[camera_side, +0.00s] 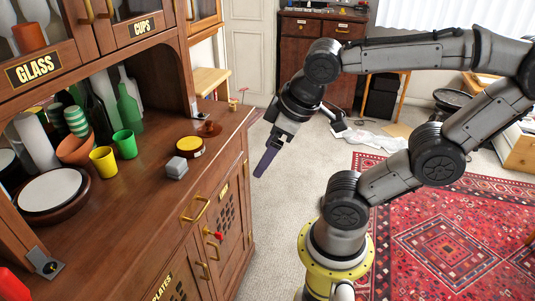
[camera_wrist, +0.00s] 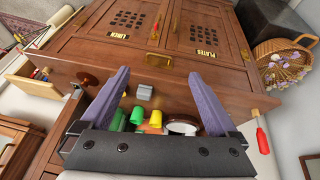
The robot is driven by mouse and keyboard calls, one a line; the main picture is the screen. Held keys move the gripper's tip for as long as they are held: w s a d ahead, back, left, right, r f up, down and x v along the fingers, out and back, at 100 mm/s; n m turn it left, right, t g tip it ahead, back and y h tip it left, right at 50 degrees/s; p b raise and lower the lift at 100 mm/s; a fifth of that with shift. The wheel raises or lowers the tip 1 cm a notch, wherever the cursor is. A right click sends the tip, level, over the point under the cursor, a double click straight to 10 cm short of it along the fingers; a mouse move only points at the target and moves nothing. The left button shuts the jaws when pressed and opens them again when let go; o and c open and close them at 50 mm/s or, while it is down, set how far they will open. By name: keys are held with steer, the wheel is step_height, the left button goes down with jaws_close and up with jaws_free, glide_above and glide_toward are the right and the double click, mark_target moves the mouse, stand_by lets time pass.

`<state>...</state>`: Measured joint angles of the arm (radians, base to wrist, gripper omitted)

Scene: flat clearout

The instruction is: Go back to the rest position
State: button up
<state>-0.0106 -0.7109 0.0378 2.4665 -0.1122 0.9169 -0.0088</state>
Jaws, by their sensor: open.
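My gripper (camera_side: 266,162) hangs in the air to the right of the wooden cabinet's counter, over the floor, and points downward. In the wrist view its two purple fingers stand wide apart with nothing between them (camera_wrist: 158,76). The cabinet counter (camera_side: 150,195) lies to its left and carries several items. A small grey block (camera_side: 176,167) sits near the counter's front edge and also shows in the wrist view (camera_wrist: 145,92). A yellow cup (camera_side: 103,160) and a green cup (camera_side: 125,143) stand further back.
A yellow-topped round tin (camera_side: 190,144), a green bottle (camera_side: 129,107), a terracotta bowl (camera_side: 75,149) and a white plate (camera_side: 50,190) are on the counter. A red patterned rug (camera_side: 440,245) covers the floor at right. A wicker basket (camera_wrist: 285,65) shows at the wrist view's right.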

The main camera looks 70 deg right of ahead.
steer(key=shift+s+a+r+m+t+y, duration=0.15)
steer(key=shift+a+m+y, duration=0.1)
steer(key=shift+a, duration=0.2)
steer(key=shift+s+a+r+m+t+y, duration=0.15)
steer(key=shift+a+y, duration=0.1)
steer(key=shift+a, duration=0.2)
